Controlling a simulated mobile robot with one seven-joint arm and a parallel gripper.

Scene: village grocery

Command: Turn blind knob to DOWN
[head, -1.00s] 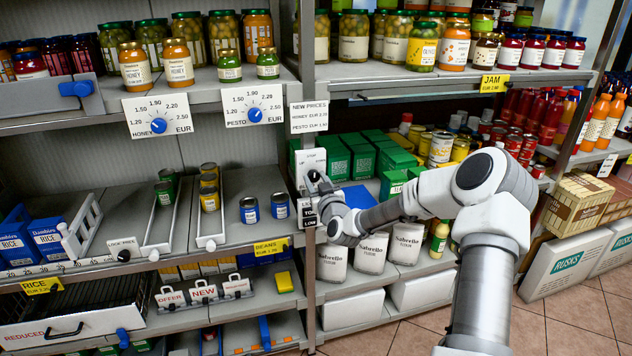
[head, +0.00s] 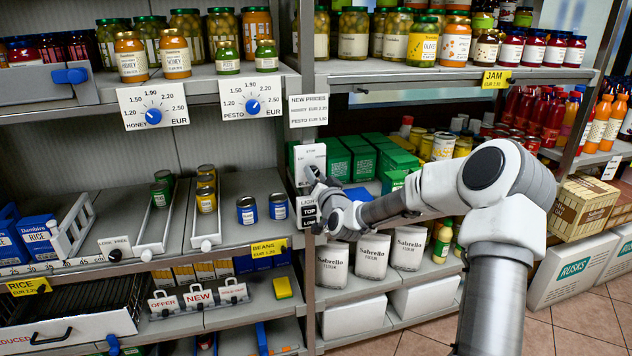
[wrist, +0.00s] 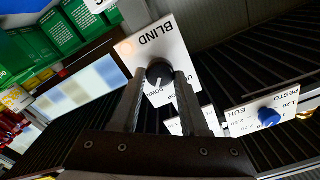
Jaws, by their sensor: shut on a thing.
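The blind knob (wrist: 159,72) is a small black round knob with a white pointer line, on a white plate (wrist: 175,45) marked BLIND that shows upside down in the wrist view. My gripper (wrist: 160,82) has one finger on each side of the knob and is shut on it. The pointer line runs toward the lower edge of the plate, beside small lettering partly covered by the fingers. In the head view my gripper (head: 316,184) is at the white plate (head: 309,160) on the shelf post; the knob is hidden there.
The pesto price dial (wrist: 268,117) with a blue knob is to the right in the wrist view. White flour bags (head: 372,258) stand below my arm, and green boxes (head: 365,160) sit behind it. A small sign stack (head: 308,212) hangs just below the plate.

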